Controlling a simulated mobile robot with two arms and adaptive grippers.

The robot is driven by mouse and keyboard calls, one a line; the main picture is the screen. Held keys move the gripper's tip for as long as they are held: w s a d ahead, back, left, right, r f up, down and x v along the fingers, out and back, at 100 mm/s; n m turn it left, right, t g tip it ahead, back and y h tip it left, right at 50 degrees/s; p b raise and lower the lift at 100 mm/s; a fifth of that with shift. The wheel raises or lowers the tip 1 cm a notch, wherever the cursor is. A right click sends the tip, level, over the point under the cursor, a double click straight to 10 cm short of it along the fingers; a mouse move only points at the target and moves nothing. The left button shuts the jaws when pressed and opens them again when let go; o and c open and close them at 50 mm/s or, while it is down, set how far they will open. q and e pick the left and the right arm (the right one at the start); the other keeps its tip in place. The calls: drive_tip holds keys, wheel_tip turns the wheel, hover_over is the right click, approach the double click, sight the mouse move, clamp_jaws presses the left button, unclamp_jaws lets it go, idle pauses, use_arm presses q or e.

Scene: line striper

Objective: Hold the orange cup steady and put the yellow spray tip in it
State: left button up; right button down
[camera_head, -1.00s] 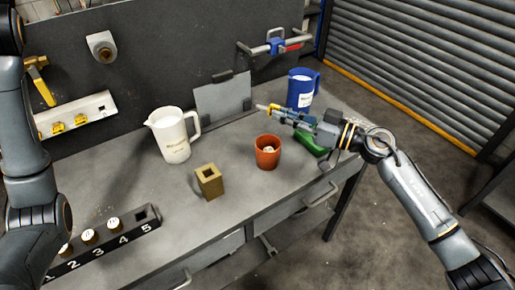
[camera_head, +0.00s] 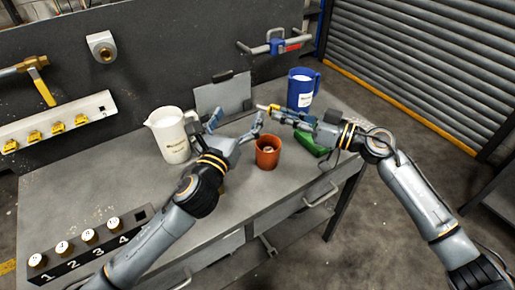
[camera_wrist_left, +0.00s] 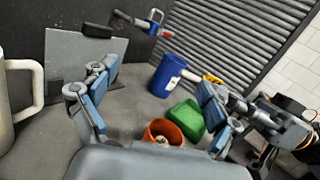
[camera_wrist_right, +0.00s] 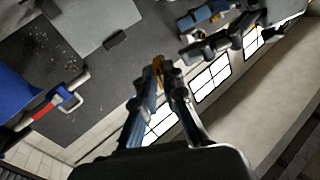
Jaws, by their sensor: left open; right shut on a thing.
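The orange cup (camera_head: 267,157) stands upright on the bench, with a small pale thing inside; it also shows in the left wrist view (camera_wrist_left: 160,128). My left gripper (camera_head: 236,122) is open and empty, just left of and behind the cup. In the left wrist view its spread fingers (camera_wrist_left: 155,85) point past the cup, which sits low between them. My right gripper (camera_head: 277,111) is shut on the yellow spray tip (camera_head: 262,107), above the bench behind the cup. The tip also shows between the fingers in the right wrist view (camera_wrist_right: 158,70).
A white pitcher (camera_head: 171,140) stands left of my left gripper, a blue pitcher (camera_head: 302,92) behind my right one. A green object (camera_head: 311,145) lies right of the cup. A numbered rack (camera_head: 82,249) holds several white-topped pieces. A wall strip (camera_head: 62,124) holds several yellow tips.

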use_arm(q)
drive_tip(key=s+d+f+m+g, duration=0.2)
drive_tip(key=s+d+f+m, duration=0.1)
drive_tip(key=s+d+f, duration=0.25)
approach(267, 149)
drive_tip(key=shift+w+d+f+h, duration=0.15)
drive_tip(key=shift+w+f+h, duration=0.1)
drive_tip(key=shift+w, duration=0.35)
drive_tip(key=shift+w+d+f+h, duration=0.15)
drive_tip(key=shift+w+f, duration=0.15)
drive_tip(key=shift+w, duration=0.35)
drive_tip(key=x, duration=0.6)
drive_tip(key=shift+w+f, duration=0.15)
drive_tip(key=shift+w+d, duration=0.25)
drive_tip(key=shift+w, duration=0.3)
drive_tip(key=shift+c, duration=0.3)
